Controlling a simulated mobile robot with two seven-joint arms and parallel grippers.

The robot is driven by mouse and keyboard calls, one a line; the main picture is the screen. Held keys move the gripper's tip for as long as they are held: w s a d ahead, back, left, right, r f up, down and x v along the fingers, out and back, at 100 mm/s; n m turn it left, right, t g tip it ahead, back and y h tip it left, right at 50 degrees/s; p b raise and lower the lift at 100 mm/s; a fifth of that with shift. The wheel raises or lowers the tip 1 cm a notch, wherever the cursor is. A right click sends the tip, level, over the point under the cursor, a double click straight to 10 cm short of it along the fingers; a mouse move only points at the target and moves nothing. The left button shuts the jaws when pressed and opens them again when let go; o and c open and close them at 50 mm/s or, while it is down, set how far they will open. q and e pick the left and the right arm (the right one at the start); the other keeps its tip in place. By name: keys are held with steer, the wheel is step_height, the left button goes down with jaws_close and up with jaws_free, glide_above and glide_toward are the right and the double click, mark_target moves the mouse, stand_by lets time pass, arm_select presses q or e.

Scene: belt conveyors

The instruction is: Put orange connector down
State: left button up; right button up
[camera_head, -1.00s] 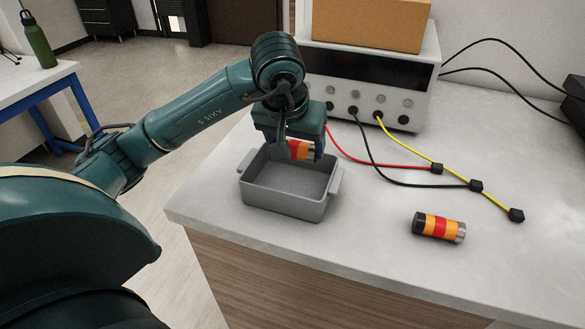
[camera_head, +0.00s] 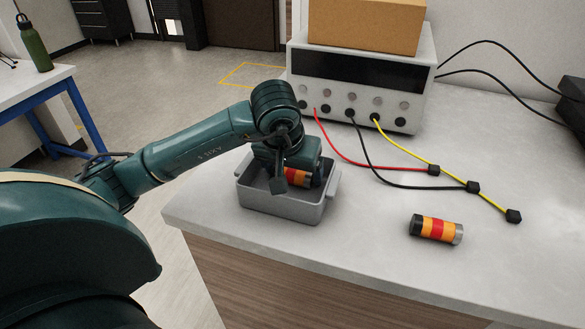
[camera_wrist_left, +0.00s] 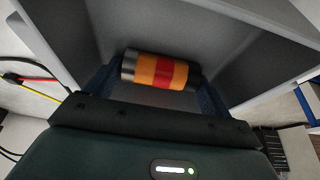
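The orange connector (camera_head: 298,177) is a short cylinder with orange and red bands and a metallic end. It lies sideways between the fingers of my left gripper (camera_head: 298,182), low inside the grey bin (camera_head: 283,207). The left wrist view shows the connector (camera_wrist_left: 160,70) spanning the two dark fingers, with the bin walls around it. My left gripper appears shut on its ends. I cannot tell whether the connector touches the bin floor. My right gripper is not in view.
A second banded connector (camera_head: 436,228) lies on the white counter (camera_head: 370,245), right of the bin. Behind stands a power supply (camera_head: 362,82) with a cardboard box (camera_head: 366,25) on top. Red, black and yellow cables (camera_head: 415,163) lie across the counter. The counter's front edge is near the bin.

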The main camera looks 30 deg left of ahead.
arm_select(q)
steer(key=shift+o, duration=0.9)
steer(key=shift+r, duration=0.5)
steer(key=v, duration=1.1)
steer(key=shift+s+r, duration=0.2)
